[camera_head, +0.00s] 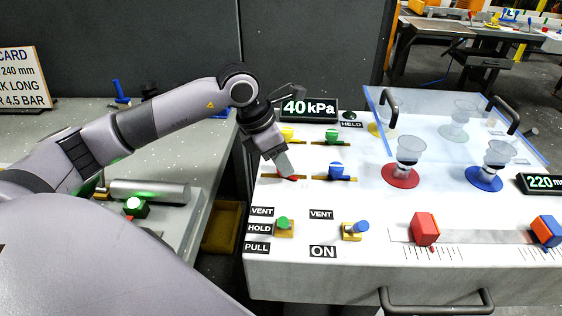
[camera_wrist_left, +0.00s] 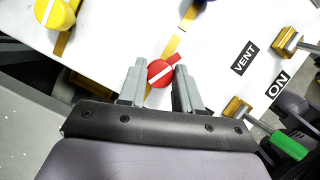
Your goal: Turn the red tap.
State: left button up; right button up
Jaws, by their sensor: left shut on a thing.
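The red tap (camera_wrist_left: 161,73) is a round red knob with a white stripe and a short red lever, set on a brass pipe strip on the white panel. In the head view only a small part of the red tap (camera_head: 292,178) shows below my left gripper (camera_head: 285,170). In the left wrist view my left gripper (camera_wrist_left: 160,86) has one finger on each side of the knob and is shut on it. The lever points up and to the right there. My right gripper is not in view.
Yellow (camera_head: 287,134), green (camera_head: 333,137) and blue (camera_head: 336,169) taps sit close by on the panel. A "40 kPa" display (camera_head: 308,108) stands behind. Green (camera_head: 283,224) and blue (camera_head: 361,227) levers are nearer the front. Clear cups on red and blue discs stand to the right.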

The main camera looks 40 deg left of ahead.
pick_arm(q)
jog(key=n+b, duration=0.1)
jog(key=n, duration=0.1)
jog(key=n+y, duration=0.1)
jog(key=n, duration=0.1)
jog(key=shift+d+n+t+y+b, duration=0.1)
jog(key=shift+n+t+y+b, duration=0.2)
jog(key=shift+t+b, duration=0.1)
dwell(0.4)
jog(key=o, duration=1)
jog(key=shift+o, duration=0.2)
jog(key=v, duration=0.7)
jog(key=shift+s, duration=0.15)
